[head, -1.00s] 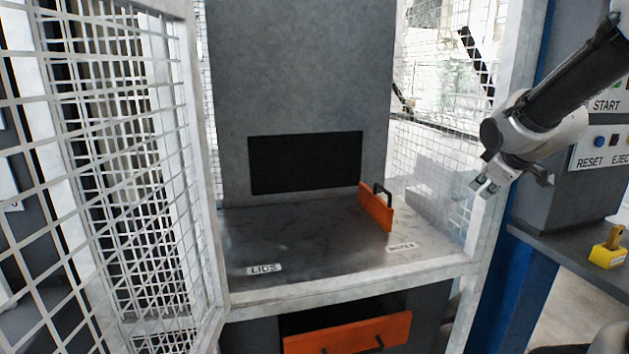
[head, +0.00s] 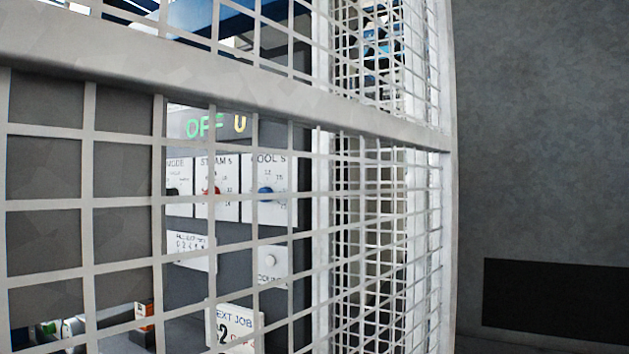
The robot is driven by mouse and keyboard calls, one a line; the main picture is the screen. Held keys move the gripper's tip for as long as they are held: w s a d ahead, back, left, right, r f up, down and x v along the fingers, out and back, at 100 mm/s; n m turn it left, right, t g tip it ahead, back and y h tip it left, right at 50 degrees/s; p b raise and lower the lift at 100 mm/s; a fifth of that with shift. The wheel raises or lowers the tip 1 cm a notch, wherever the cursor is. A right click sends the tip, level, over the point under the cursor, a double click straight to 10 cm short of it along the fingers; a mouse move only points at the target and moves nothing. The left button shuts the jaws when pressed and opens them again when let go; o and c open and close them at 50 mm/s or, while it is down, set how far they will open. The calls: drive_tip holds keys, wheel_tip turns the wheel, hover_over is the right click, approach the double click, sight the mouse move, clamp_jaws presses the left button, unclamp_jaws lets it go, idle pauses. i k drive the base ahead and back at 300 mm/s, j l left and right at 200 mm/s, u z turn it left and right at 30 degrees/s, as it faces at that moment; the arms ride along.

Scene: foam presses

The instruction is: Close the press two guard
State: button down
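The white mesh guard (head: 230,78) fills the left and middle of the head view, very close to the camera. It is a thick pale rail with a wire grid above and below it. Its edge ends right of the middle, and the grey press body (head: 540,130) shows past it with no mesh in front. The guard stands open there. A dark slot (head: 555,305) is in the press face at the lower right. My gripper is not in view. No number for this press is visible.
Behind the mesh is a control panel with a lit display (head: 215,125), a red knob (head: 207,190) and a blue knob (head: 266,193). A NEXT JOB sign (head: 232,325) is below. Small coloured items (head: 146,320) sit at the lower left, partly hidden by the mesh.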

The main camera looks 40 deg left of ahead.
sight(85, 98)
drive_tip(key=k+l, duration=0.1)
drive_tip(key=k, duration=0.35)
drive_tip(key=k+l, duration=0.15)
drive_tip(key=k, duration=0.25)
drive_tip(key=k+j, duration=0.85)
drive_tip(key=j, duration=1.65)
drive_tip(key=k+j, duration=0.2)
drive_tip(key=j, duration=0.15)
drive_tip(key=k+j+u, duration=0.25)
drive_tip(key=u, duration=0.15)
drive_tip(key=k, duration=0.1)
